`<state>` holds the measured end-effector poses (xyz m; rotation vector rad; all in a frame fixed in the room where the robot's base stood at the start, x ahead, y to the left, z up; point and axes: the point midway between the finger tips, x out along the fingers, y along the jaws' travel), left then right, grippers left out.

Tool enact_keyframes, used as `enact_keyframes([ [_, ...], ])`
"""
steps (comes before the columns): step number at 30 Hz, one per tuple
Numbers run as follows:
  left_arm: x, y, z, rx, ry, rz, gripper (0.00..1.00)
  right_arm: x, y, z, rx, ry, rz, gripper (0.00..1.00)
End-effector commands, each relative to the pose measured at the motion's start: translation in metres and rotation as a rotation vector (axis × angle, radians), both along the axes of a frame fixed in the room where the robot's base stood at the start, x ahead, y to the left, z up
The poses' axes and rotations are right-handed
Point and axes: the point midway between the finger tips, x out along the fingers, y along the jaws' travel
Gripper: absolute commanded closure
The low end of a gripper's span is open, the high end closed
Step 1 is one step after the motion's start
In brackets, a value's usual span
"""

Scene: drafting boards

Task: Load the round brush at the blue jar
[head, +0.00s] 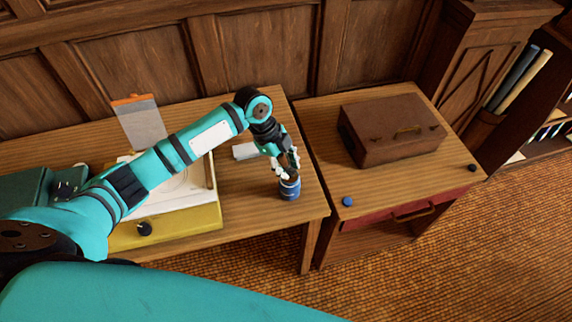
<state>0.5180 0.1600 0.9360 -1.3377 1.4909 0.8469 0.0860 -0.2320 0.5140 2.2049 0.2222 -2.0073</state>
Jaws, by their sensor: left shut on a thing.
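The blue jar (290,190) stands upright near the right front end of the long wooden table. My left gripper (288,169) is directly above the jar's mouth, pointing down. It is shut on a small, dark thing, which I take to be the round brush; the fingers hide most of it. I cannot tell whether its tip is inside the jar or just above it. My right gripper is not in view.
A yellow-sided drafting board (190,222) lies under my left arm. A pale block (245,151) is behind the jar. The side table (310,125) bears a brown case (385,140), a blue round piece (347,201) and a black one (472,168). A gap separates the tables.

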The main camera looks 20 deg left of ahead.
Motion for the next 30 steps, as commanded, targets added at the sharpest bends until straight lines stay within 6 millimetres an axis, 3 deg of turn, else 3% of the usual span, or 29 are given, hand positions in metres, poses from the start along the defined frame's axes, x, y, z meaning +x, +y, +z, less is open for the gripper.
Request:
enact_keyframes([
  [30, -0.0002, -0.0003, -0.0102, 0.000, 0.000, 0.000, 1.00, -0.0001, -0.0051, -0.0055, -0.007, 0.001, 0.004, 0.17],
])
